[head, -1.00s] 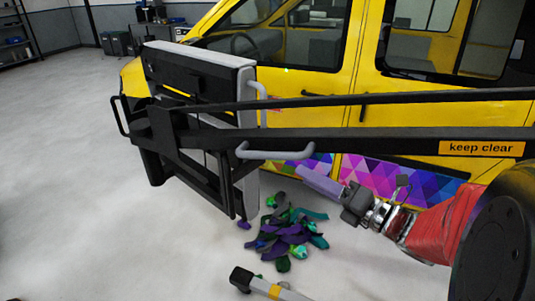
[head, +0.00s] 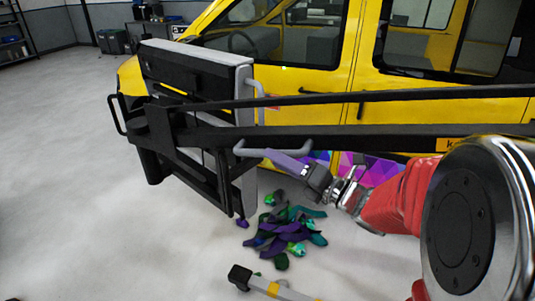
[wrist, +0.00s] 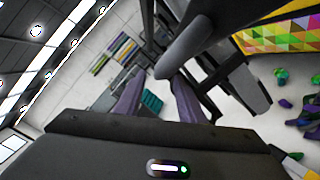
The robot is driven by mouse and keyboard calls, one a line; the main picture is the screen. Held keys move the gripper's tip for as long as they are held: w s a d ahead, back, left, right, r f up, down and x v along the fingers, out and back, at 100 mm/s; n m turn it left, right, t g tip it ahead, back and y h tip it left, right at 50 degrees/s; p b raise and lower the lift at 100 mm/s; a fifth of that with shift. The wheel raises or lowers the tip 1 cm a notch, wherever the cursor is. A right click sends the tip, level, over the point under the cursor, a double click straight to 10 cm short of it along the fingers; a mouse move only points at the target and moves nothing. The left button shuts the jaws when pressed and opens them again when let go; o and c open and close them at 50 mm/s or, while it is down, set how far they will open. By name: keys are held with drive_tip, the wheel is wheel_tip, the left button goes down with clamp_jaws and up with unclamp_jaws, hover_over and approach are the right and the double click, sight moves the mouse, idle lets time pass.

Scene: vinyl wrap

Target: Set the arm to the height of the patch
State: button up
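A black two-bar boom (head: 380,133) reaches across the head view to a black and grey lamp-like head (head: 190,72) at left. A grey handle (head: 243,152) sticks out low on that head, and it also shows in the wrist view (wrist: 185,48). My gripper (head: 272,154) has lavender fingers and overlaps this handle in the head view. In the wrist view my gripper (wrist: 157,85) is open, its fingers apart, with the handle's end at the gap between the tips; contact cannot be told. The colourful patterned patch (head: 355,165) on the van's lower side is partly hidden by the boom and my arm.
A yellow van (head: 300,100) stands behind the boom. Purple, green and teal scraps (head: 285,235) lie on the floor below the head. A black-ended bar (head: 262,286) shows at the bottom edge. The floor at left is clear.

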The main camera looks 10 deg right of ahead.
drive_tip(key=shift+x, duration=2.4)
drive_tip(key=shift+c, duration=0.6)
clamp_jaws()
